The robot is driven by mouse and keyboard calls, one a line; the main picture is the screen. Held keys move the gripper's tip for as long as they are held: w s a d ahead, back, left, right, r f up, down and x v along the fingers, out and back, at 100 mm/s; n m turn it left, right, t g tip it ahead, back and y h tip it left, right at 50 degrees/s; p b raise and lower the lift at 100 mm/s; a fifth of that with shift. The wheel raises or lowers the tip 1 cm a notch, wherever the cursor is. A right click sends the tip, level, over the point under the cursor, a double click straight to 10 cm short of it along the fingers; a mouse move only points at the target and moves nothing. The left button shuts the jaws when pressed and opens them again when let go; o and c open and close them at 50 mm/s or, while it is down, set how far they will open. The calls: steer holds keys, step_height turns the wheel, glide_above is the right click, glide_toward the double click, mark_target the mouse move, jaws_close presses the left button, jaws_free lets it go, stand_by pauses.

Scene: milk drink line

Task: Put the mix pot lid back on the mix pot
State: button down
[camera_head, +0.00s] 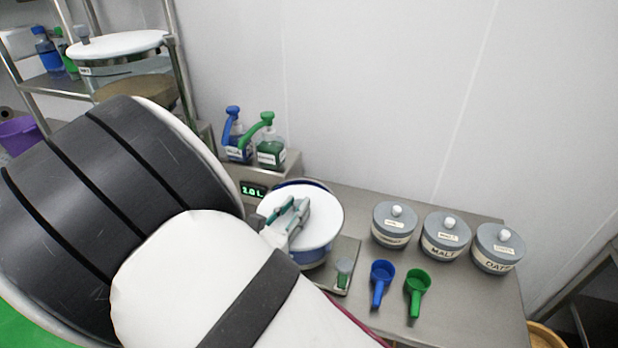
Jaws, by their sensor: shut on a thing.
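The mix pot lid (322,222) is a white round disc at the middle of the view. My gripper (292,215) is over it and shut on its knob, which the fingers mostly hide. The mix pot shows as a blue wall (312,257) below the lid's front edge. A dark blue rim shows behind the lid's far edge. The lid covers most of the pot's top. I cannot tell whether the lid touches the pot's rim or is held a little above it.
Three grey lidded canisters (445,237) stand right on the steel table (465,315). A blue scoop (381,283) and a green scoop (417,290) lie before them. A small cup (343,272) is close beside the pot. Blue and green pump bottles (270,150) stand behind, left.

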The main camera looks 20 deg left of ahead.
mark_target(294, 194)
steer(key=w, duration=0.2)
steer(key=w+a+b, duration=0.1)
steer(key=w, duration=0.1)
steer(key=w+f+b, duration=0.1)
steer(key=w, duration=0.1)
steer(key=shift+w+a, duration=0.1)
steer(key=shift+a, duration=0.25)
steer(key=shift+w+a+b, duration=0.2)
steer(key=shift+w+b, duration=0.15)
steer(key=shift+w, duration=0.15)
steer(key=shift+w+a+b, duration=0.15)
steer(key=shift+w+b, duration=0.2)
steer(key=shift+w, duration=0.1)
steer(key=f, duration=0.1)
steer(key=w+f+b, duration=0.1)
steer(key=f+b, duration=0.1)
steer(key=shift+w+a, duration=0.25)
steer(key=shift+w, duration=0.1)
steer(key=shift+f, duration=0.25)
steer(key=shift+s, duration=0.15)
steer(key=c, duration=1.4)
jaws_free()
steer(key=shift+f, duration=0.1)
steer(key=shift+o, duration=0.2)
steer(key=shift+s, duration=0.1)
